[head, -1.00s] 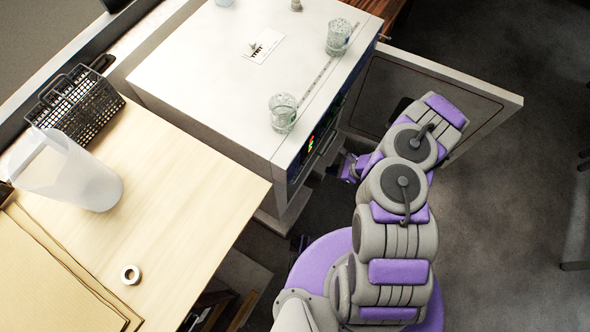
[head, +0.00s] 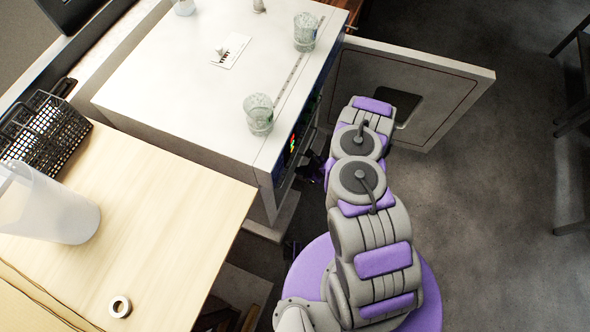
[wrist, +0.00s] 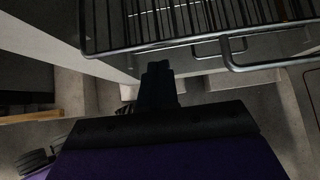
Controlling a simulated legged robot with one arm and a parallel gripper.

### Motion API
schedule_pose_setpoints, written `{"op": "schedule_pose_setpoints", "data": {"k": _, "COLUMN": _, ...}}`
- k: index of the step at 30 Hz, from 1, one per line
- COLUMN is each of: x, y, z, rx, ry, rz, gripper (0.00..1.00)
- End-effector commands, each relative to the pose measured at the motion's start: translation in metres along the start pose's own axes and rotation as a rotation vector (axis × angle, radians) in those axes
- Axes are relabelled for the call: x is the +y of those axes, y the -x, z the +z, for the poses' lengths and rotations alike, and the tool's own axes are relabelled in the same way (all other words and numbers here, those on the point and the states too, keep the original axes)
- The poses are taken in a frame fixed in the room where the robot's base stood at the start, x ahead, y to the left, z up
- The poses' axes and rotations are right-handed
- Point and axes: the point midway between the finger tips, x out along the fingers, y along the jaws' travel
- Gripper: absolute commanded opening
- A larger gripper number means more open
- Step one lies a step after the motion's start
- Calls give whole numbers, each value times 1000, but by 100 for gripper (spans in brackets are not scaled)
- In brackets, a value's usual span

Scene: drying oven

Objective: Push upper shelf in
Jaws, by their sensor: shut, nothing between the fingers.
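The drying oven (head: 215,95) is a white box with its door (head: 433,92) swung open to the right. In the wrist view a wire rack shelf (wrist: 185,42) with a front rail and a handle-like loop (wrist: 265,62) spans the top of the picture. I cannot tell for sure whether it is the upper shelf. My gripper (wrist: 158,70) is shut and empty, with its dark fingertips just below the shelf's front rail in the picture; contact cannot be made out. In the head view the gripper is mostly hidden beside the oven front.
Glass beakers (head: 259,115) and (head: 305,32) stand on the oven top. A wooden table (head: 165,215) at left holds a translucent jug (head: 48,205), a black wire basket (head: 45,130) and a tape roll (head: 120,306).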

Motion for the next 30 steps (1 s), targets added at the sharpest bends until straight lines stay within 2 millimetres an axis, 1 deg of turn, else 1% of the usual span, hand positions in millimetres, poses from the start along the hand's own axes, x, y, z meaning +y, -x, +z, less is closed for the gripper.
{"op": "schedule_pose_setpoints", "data": {"k": 3, "x": 0, "y": -9, "z": 8, "rx": 0, "ry": 0, "rz": 1, "gripper": 0}}
{"op": "schedule_pose_setpoints", "data": {"k": 9, "x": 2, "y": -19, "z": 17, "rx": 12, "ry": 2, "rz": -2, "gripper": 0}}
{"op": "schedule_pose_setpoints", "data": {"k": 13, "x": 2, "y": -21, "z": 18, "rx": 16, "ry": 3, "rz": -3, "gripper": 0}}
{"op": "schedule_pose_setpoints", "data": {"k": 18, "x": 1, "y": -19, "z": 17, "rx": 10, "ry": 1, "rz": -2, "gripper": 0}}
{"op": "schedule_pose_setpoints", "data": {"k": 21, "x": 0, "y": -21, "z": 19, "rx": 5, "ry": 2, "rz": -2, "gripper": 0}}
{"op": "schedule_pose_setpoints", "data": {"k": 23, "x": -1, "y": -26, "z": 23, "rx": 3, "ry": 4, "rz": -2, "gripper": 0}}
{"op": "schedule_pose_setpoints", "data": {"k": 26, "x": -1, "y": -40, "z": 34, "rx": 3, "ry": 6, "rz": -1, "gripper": 0}}
{"op": "schedule_pose_setpoints", "data": {"k": 30, "x": 1, "y": -62, "z": 56, "rx": 8, "ry": 8, "rz": 0, "gripper": 0}}
